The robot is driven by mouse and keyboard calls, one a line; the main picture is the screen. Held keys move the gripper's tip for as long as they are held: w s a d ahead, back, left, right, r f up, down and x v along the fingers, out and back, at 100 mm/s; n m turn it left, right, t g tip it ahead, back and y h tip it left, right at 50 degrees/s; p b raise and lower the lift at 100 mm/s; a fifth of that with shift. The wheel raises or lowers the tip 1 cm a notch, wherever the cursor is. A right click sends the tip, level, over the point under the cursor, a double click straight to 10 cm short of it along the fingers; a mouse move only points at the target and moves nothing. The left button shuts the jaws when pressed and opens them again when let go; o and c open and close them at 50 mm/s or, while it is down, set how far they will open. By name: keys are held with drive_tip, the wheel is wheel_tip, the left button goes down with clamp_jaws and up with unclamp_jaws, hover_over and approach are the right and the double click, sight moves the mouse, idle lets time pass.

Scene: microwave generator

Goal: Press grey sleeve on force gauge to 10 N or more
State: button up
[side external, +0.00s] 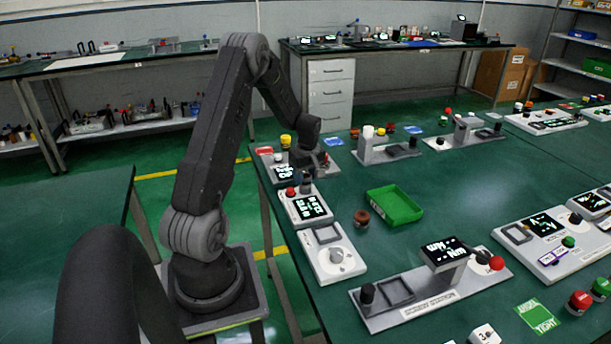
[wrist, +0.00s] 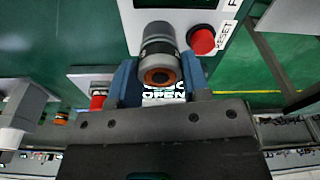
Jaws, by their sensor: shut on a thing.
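In the wrist view, my gripper (wrist: 160,78) has its blue fingers closed on either side of a grey sleeve (wrist: 158,45). The sleeve has a dark band and a copper-coloured ring at its near end. Behind it is a pale panel (wrist: 185,17) with a red button (wrist: 201,40) marked RESET, just right of the sleeve. A lit readout (wrist: 165,94) reading OPEN shows partly between the fingers. In the side view my gripper (side external: 309,163) is low over the stations at the table's left edge; the sleeve cannot be made out there. Whether the sleeve touches the gauge is hidden.
A station with a lit display (side external: 312,207) and a white station with a knob (side external: 337,256) stand nearer the camera. A green tray (side external: 397,205) and a brown ring-like part (side external: 362,217) lie to the right.

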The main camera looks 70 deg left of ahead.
drive_tip(key=shift+r, duration=3.5)
drive_tip(key=w+d+f+m, duration=0.2)
drive_tip(key=d+m, duration=0.4)
drive_tip(key=d, duration=0.5)
drive_tip(key=w+d+f+m+t+h, duration=0.1)
drive_tip(key=w+d+m, duration=0.1)
drive_tip(key=d+m, duration=0.5)
drive_tip(key=w+d+f+m, duration=0.2)
drive_tip(key=d+m, duration=0.5)
drive_tip(key=d, duration=0.8)
drive_tip(key=shift+w+d+f+t, duration=0.25)
drive_tip(key=shift+w+f+t, duration=0.05)
drive_tip(key=shift+w, duration=0.2)
